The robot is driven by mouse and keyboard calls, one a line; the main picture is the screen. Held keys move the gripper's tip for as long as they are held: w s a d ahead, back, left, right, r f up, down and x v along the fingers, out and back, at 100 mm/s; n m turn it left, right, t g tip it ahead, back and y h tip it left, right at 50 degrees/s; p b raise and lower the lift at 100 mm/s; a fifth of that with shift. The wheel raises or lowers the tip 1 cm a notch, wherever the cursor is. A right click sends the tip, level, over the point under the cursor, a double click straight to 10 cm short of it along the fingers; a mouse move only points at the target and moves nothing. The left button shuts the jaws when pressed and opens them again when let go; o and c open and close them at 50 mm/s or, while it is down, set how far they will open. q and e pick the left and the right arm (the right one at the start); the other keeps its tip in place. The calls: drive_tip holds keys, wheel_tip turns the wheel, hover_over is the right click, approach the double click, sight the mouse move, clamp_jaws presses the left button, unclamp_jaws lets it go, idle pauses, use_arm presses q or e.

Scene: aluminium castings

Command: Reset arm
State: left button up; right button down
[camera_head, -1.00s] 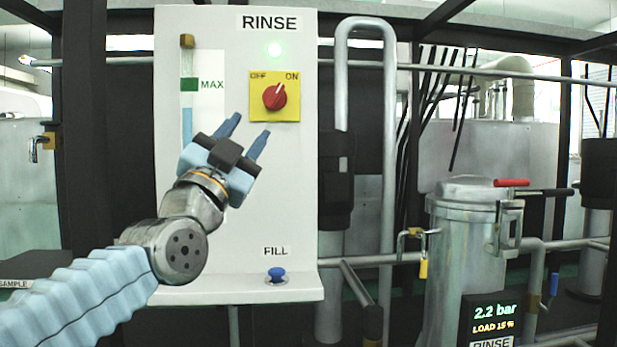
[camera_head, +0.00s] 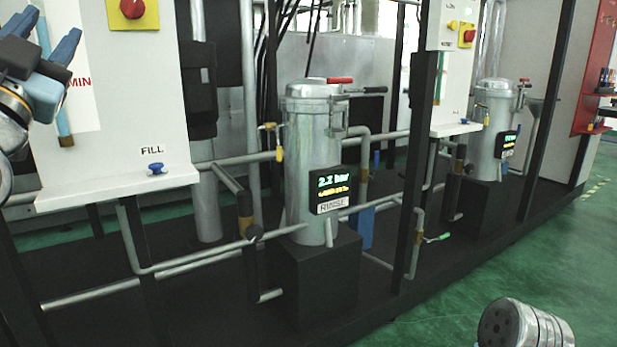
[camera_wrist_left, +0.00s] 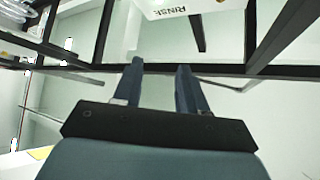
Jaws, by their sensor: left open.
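My left gripper (camera_head: 45,40) is at the top left of the head view, in front of the white rinse panel (camera_head: 120,110). Its two blue fingers are apart with nothing between them. In the left wrist view the gripper (camera_wrist_left: 158,75) points up toward dark frame bars, its fingers open and empty. The underside of a white box marked RINSE (camera_wrist_left: 185,10) shows beyond the fingertips. A grey rounded part of my right arm (camera_head: 525,325) shows at the bottom right of the head view. My right gripper is out of view.
A red knob (camera_head: 132,8) and a blue FILL knob (camera_head: 155,168) are on the panel. A steel filter vessel (camera_head: 312,155) with a pressure display (camera_head: 333,189) stands on a black block. Pipes (camera_head: 210,258) run low across the skid. Green floor (camera_head: 440,290) is open at the right.

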use_arm(q)
drive_tip(key=w+d+f+n+g+h, duration=0.1)
drive_tip(key=w+d+f+g, duration=0.15)
drive_tip(key=w+f, duration=0.75)
drive_tip(key=w+d+f+n+g+h, duration=0.1)
drive_tip(key=w+f+g, duration=0.45)
drive_tip(key=f, duration=0.85)
drive_tip(key=w+d+f+n+g+h, duration=0.1)
drive_tip(key=w+d+f+g, duration=0.15)
drive_tip(key=f, duration=1.15)
drive_tip(key=w+d+f+n+g+h, duration=0.1)
drive_tip(key=d+f+g, duration=0.15)
drive_tip(key=f, duration=1.25)
drive_tip(key=s+d+f+n+g+h+p, duration=0.1)
drive_tip(key=s+d+f+g, duration=0.2)
drive_tip(key=f, duration=0.7)
drive_tip(key=s+d+f+n+g, duration=0.1)
drive_tip(key=s+d+f+g, duration=0.15)
drive_tip(key=s+f, duration=0.5)
drive_tip(key=s+d+f+n+g, duration=0.1)
drive_tip(key=s+d+f+g, duration=0.2)
drive_tip(key=s+f, duration=0.5)
drive_tip(key=s+d+f+n+g, duration=0.2)
drive_tip(key=s+d+f+g, duration=0.1)
drive_tip(key=s+f, duration=0.5)
drive_tip(key=s, duration=0.3)
drive_tip(key=shift+s+f+h, duration=0.3)
drive_tip(key=shift+h, duration=0.1)
